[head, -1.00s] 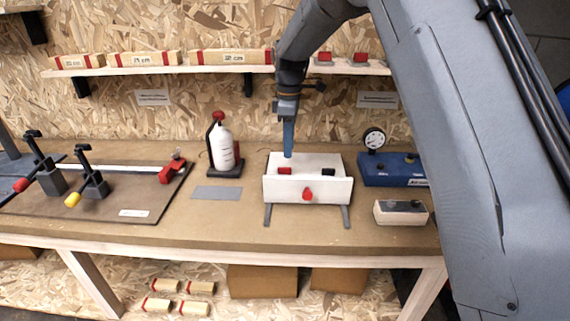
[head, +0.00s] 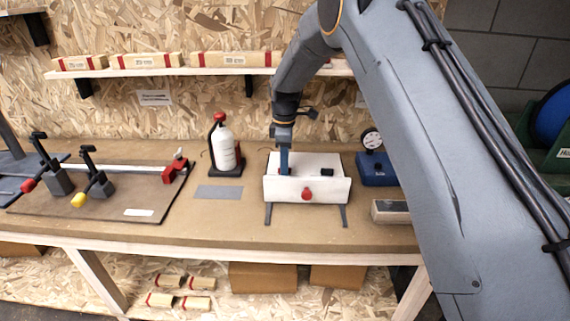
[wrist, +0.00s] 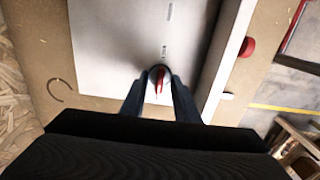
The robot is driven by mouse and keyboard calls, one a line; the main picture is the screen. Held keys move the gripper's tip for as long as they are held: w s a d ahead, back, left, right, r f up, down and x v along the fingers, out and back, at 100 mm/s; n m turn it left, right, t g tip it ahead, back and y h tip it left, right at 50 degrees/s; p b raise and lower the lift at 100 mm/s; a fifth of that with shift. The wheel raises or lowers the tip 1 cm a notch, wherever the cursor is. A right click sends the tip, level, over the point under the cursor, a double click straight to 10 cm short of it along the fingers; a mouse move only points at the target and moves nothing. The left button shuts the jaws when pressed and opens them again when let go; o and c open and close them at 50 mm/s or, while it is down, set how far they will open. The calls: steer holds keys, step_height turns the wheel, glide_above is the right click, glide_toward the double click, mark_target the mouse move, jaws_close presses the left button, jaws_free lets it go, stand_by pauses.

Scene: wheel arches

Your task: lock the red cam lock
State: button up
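The white box (head: 325,190) stands on legs on the bench. A red cam lock (wrist: 159,82) sits on its top; in the head view my gripper hides most of it. My gripper (head: 285,173) points straight down at the left part of the box top. In the wrist view, my gripper's two fingers (wrist: 160,90) stand on either side of the red lever, with a small gap seeming to show around it. The gripper looks open; firm contact cannot be made out.
A red knob (head: 307,194) sticks out of the box front, and a black piece (head: 327,172) sits on the top right. A white bottle (head: 224,150) stands to the left, a blue gauge unit (head: 375,170) to the right. A shelf (head: 180,73) runs behind.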

steer(key=shift+c, duration=0.3)
jaws_close()
